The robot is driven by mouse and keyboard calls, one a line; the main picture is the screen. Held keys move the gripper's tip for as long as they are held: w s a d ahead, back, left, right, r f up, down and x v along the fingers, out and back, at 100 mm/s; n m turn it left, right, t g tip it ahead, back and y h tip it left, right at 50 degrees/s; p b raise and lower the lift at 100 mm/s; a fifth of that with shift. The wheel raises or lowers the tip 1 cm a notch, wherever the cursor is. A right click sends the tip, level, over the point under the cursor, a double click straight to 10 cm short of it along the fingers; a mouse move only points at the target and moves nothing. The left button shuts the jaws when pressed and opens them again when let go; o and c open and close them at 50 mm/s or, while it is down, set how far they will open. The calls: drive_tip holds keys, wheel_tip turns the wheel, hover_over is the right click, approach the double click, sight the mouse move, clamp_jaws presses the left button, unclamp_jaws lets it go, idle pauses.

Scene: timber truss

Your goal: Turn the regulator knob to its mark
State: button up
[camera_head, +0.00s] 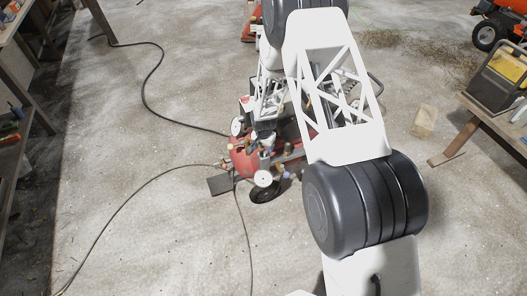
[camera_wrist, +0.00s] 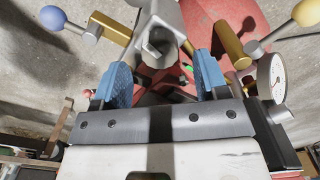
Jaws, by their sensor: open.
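A red air compressor (camera_head: 243,163) stands on the floor; its red tank (camera_wrist: 240,15) also shows in the wrist view. My gripper (camera_wrist: 163,78) is open, its two blue finger pads spread wide. A grey rounded fitting (camera_wrist: 160,45) shows between and beyond the pads; I cannot tell whether it is the regulator knob or whether either pad touches it. A round white-faced gauge (camera_wrist: 271,76) is to the right of the right pad. I can make out no mark for the knob. In the head view my arm hides part of the compressor.
Brass fittings (camera_wrist: 110,28) with a blue ball end (camera_wrist: 52,17) and a cream ball end (camera_wrist: 307,12) flank the gripper. A black wheel (camera_head: 264,191) and a dark plate (camera_head: 220,185) are beside the compressor. Black hoses (camera_head: 150,95) cross the floor. A workbench (camera_head: 490,118) stands right.

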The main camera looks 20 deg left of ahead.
sight(264, 153)
drive_tip(key=shift+f, duration=1.4)
drive_tip(key=c, duration=0.9)
